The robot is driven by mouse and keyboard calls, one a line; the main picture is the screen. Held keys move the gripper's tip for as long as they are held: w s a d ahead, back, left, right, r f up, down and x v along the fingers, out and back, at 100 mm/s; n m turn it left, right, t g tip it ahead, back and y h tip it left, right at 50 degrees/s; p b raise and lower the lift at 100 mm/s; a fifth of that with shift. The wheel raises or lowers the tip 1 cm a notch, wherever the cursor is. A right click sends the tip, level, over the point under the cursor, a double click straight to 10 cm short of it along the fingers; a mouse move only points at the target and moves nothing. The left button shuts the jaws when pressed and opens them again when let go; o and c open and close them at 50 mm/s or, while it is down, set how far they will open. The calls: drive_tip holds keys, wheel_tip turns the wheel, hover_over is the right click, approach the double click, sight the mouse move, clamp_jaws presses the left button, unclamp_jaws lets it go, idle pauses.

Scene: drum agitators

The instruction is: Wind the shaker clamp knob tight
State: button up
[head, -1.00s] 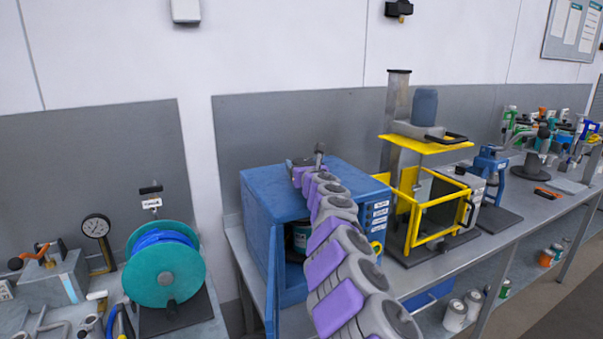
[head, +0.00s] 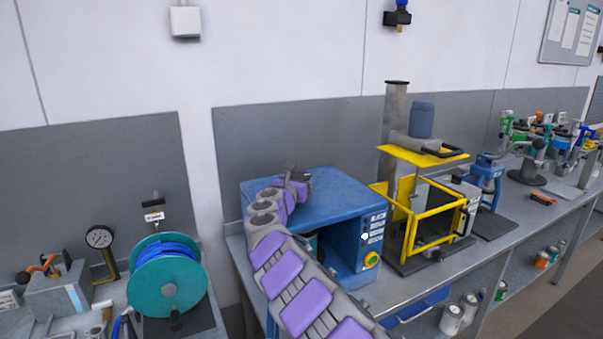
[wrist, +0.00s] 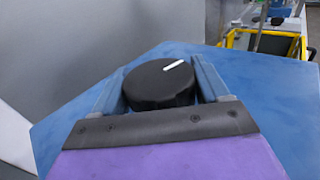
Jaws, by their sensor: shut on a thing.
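The shaker is a blue box-shaped machine (head: 345,190) on the bench, with an open front, labels and a yellow-ringed control on its front. Its clamp knob (wrist: 160,84) is round and black with a white pointer line, and sits over the blue top in the wrist view. The pointer aims to the upper right. My gripper (wrist: 160,88) is shut on the knob, one finger on its left side and one on its right. In the head view my arm covers the left part of the shaker, and the knob cannot be made out there.
A yellow-guarded mixer (head: 430,205) stands just right of the shaker. A teal hose reel (head: 168,290) and a pressure gauge (head: 100,238) stand on the left bench. Cans (head: 452,320) sit on the lower shelf. A grey panel (head: 290,140) backs the bench.

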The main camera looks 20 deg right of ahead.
drive_tip(key=shift+m+g+h+p, duration=0.5)
drive_tip(key=shift+g+p, duration=0.1)
drive_tip(key=shift+p, duration=0.05)
drive_tip(key=o, duration=1)
drive_tip(key=shift+c, duration=0.2)
drive_tip(key=shift+a, duration=0.1)
drive_tip(key=p+v, duration=0.2)
drive_tip(key=v, duration=1.4)
drive_tip(key=shift+a, duration=0.1)
drive_tip(key=shift+s+a+f, duration=0.1)
drive_tip(key=shift+s+a, duration=0.3)
